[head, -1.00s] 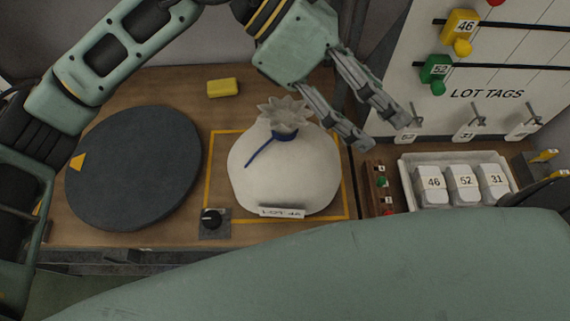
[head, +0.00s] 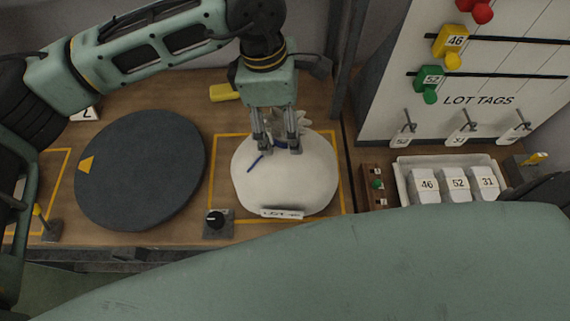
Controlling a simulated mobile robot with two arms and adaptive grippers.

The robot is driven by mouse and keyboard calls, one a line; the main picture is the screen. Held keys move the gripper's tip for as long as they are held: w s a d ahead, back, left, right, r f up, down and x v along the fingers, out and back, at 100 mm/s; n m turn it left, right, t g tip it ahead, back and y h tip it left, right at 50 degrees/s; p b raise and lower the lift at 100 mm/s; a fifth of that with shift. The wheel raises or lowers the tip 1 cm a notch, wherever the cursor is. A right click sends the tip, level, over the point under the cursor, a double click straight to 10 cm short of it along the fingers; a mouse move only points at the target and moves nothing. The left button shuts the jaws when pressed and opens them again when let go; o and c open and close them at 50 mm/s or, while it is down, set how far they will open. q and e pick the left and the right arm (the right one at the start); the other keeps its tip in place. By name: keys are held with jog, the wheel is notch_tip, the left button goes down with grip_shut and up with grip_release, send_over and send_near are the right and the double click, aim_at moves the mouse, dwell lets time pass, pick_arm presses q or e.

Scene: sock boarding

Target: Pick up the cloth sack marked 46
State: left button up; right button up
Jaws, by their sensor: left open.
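The white cloth sack (head: 287,186) stands inside a yellow outlined square on the wooden bench. A label at its lower front (head: 282,213) appears to read LOT 46. A blue tie shows at its neck, and its gathered top is largely hidden behind my gripper. My left gripper (head: 278,148) points down over the neck. Its two fingers are apart, with the neck seen between them; I cannot tell whether they touch the cloth. My right gripper is not identifiable; only a dark part shows at the right edge.
A dark round turntable (head: 140,170) with a yellow triangle lies left of the sack. A black knob (head: 216,222) is at the front. A yellow block (head: 224,93) lies behind. A white tray (head: 403,176) with numbered pieces and the LOT TAGS board (head: 480,118) are at right.

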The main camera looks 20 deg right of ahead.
pick_arm(q)
jog(key=shift+d+f, duration=0.1)
jog(key=shift+f, duration=0.25)
jog(key=shift+c, duration=0.4)
jog(key=shift+r, duration=0.1)
grip_shut()
